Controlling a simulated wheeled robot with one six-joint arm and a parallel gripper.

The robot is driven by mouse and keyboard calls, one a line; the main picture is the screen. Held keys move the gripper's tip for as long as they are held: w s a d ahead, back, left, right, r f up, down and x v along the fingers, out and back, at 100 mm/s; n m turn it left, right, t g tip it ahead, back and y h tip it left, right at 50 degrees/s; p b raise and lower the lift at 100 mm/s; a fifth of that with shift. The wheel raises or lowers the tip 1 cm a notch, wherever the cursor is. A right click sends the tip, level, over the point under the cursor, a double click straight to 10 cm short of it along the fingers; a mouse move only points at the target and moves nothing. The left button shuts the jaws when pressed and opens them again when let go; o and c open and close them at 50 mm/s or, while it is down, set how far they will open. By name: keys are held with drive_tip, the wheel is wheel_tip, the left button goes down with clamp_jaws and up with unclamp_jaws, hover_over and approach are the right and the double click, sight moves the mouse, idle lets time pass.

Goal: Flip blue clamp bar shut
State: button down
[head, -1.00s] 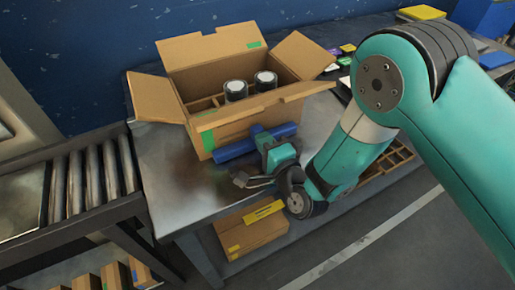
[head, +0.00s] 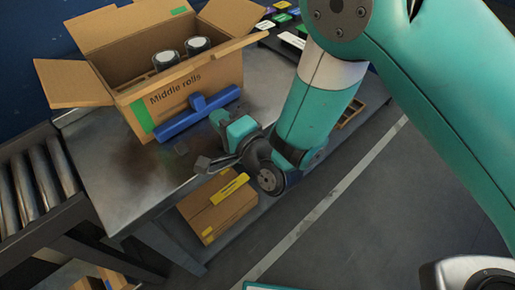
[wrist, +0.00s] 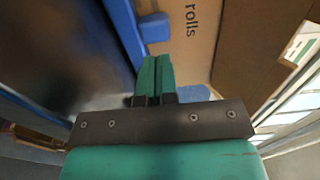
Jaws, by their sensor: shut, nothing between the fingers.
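The blue clamp bar (head: 198,115) is a long blue bar with a short crosspiece, low in front of the open cardboard box (head: 190,88) marked "Middle rolls". In the wrist view a blue bar (wrist: 124,28) runs along the left of the box face. My gripper (head: 219,118) is just below and right of the bar in the head view. Its teal fingers (wrist: 157,78) are together with nothing between them and point toward the box. I cannot tell whether they touch the bar.
Two dark rolls with pale tops (head: 181,54) stand in the box. The metal table (head: 120,180) is bare at front left, beside a roller conveyor (head: 38,180). A smaller carton (head: 218,207) sits on the lower shelf. Small coloured items (head: 283,18) lie at the back.

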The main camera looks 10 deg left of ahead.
drive_tip(key=b+v, duration=0.3)
drive_tip(key=v, duration=0.6)
drive_tip(key=shift+s, duration=0.2)
drive_tip(key=shift+a, duration=0.15)
